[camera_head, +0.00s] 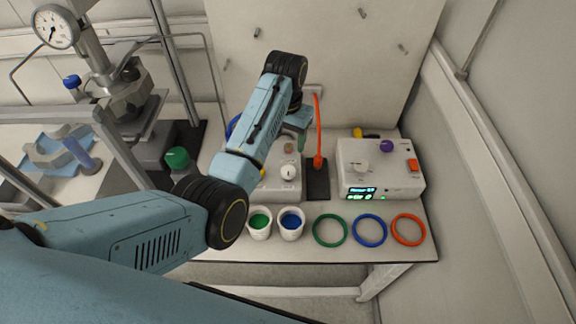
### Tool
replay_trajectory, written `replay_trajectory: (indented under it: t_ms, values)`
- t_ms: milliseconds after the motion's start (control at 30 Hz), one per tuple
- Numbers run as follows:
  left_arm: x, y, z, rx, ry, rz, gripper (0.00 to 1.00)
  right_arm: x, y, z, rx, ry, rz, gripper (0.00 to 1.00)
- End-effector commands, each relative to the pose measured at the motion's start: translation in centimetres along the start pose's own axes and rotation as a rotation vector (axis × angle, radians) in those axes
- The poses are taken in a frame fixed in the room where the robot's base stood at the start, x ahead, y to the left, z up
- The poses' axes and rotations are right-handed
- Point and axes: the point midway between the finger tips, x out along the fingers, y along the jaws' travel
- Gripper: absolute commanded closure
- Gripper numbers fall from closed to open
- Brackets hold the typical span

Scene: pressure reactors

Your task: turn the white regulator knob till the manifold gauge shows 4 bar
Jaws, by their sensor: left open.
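A round white-faced gauge (57,27) stands at the top left on a metal fitting; its dark needle is too small to read, and I cannot tell whether it is the manifold gauge. A white knob (288,173) sits on the front of a white box, partly behind my left arm. A paler, cream-white knob (361,168) is on the right white box; I cannot tell which one is the regulator knob. My left gripper (298,138) is open above the back of the left box, mostly hidden by my wrist, apart from both knobs. My right gripper is not in view.
Cups with green (259,221) and blue (291,222) contents stand at the table's front. Green, blue (369,230) and orange rings lie right of them. An orange plug and cable (318,160) stand between the boxes. A green knob (177,158) and metal stand are left.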

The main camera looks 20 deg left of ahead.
Motion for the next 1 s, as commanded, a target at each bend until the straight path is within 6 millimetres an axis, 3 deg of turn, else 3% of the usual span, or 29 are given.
replay_trajectory:
  t_ms: [100,233,700,1000]
  values:
    - [-0.1,0.2,-0.4,0.005,-0.008,0.001,0.39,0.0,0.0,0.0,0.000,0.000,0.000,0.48]
    - [1.5,0.2,-0.3,0.005,-0.010,0.001,0.39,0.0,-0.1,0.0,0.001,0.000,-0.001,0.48]
    - [10.9,0.2,-0.3,0.004,-0.007,0.001,0.39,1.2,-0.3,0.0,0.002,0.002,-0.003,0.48]
    - [12.8,0.2,-0.3,0.005,-0.005,0.000,0.39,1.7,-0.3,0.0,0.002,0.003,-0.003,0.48]
